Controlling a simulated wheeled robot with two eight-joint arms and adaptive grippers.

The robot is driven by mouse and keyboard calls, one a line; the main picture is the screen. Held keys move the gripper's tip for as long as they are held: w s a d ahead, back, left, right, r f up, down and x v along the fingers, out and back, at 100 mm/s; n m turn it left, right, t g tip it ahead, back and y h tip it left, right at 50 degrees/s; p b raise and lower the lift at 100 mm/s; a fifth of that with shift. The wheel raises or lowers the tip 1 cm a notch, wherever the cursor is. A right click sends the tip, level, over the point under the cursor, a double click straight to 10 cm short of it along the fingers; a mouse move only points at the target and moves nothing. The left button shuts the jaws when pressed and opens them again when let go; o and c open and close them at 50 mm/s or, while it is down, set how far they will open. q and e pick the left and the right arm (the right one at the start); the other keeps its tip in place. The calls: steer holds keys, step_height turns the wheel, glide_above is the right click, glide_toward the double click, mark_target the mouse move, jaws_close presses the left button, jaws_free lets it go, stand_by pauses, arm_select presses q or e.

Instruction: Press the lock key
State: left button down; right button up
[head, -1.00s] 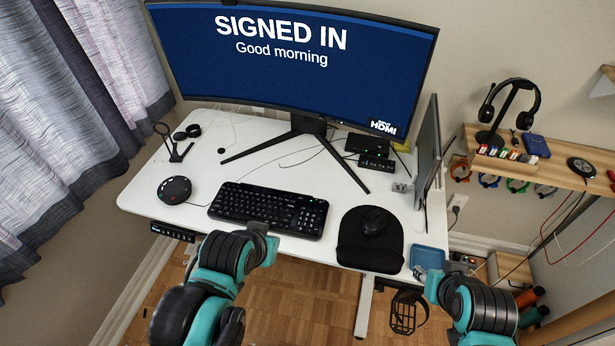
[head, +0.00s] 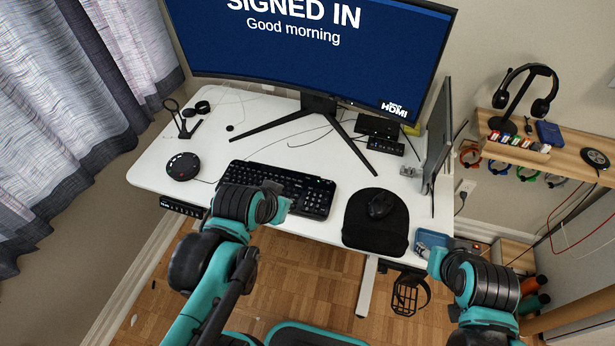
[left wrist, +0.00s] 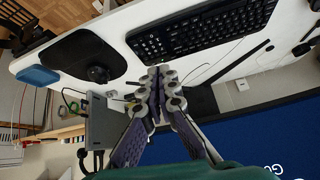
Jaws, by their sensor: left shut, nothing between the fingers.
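The black keyboard (head: 277,186) lies on the white desk below the monitor; its upper part also shows in the left wrist view (left wrist: 205,28). I cannot make out the lock key among its small keys. My left arm reaches up to the keyboard's front edge in the head view and covers some of it. The monitor (head: 310,60) reads "SIGNED IN Good morning".
A black mouse (head: 381,205) rests on a black mat (head: 375,238) right of the keyboard. A round black puck (head: 183,167) sits to the left. A blue tray (head: 432,238) is at the front right corner.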

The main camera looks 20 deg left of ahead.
arm_select(q)
steer(key=w+m+h+p, duration=0.25)
steer(key=w+m, duration=0.35)
steer(key=w, duration=0.7)
steer(key=m+t+p, duration=0.1)
steer(key=m+p, duration=0.2)
steer(key=m, duration=0.3)
glide_above(306, 180)
steer(key=shift+h, duration=0.45)
step_height(306, 180, down, 6)
steer(key=shift+r, duration=0.1)
step_height(306, 180, down, 8)
steer(key=b, duration=0.6)
steer(key=shift+f+b, duration=0.2)
steer(key=shift+b, duration=0.2)
steer(key=shift+f, duration=0.2)
steer(key=shift+f+b, duration=0.1)
steer(key=shift+b, duration=0.2)
steer(key=shift+f+b, duration=0.35)
steer(key=shift+b, duration=0.05)
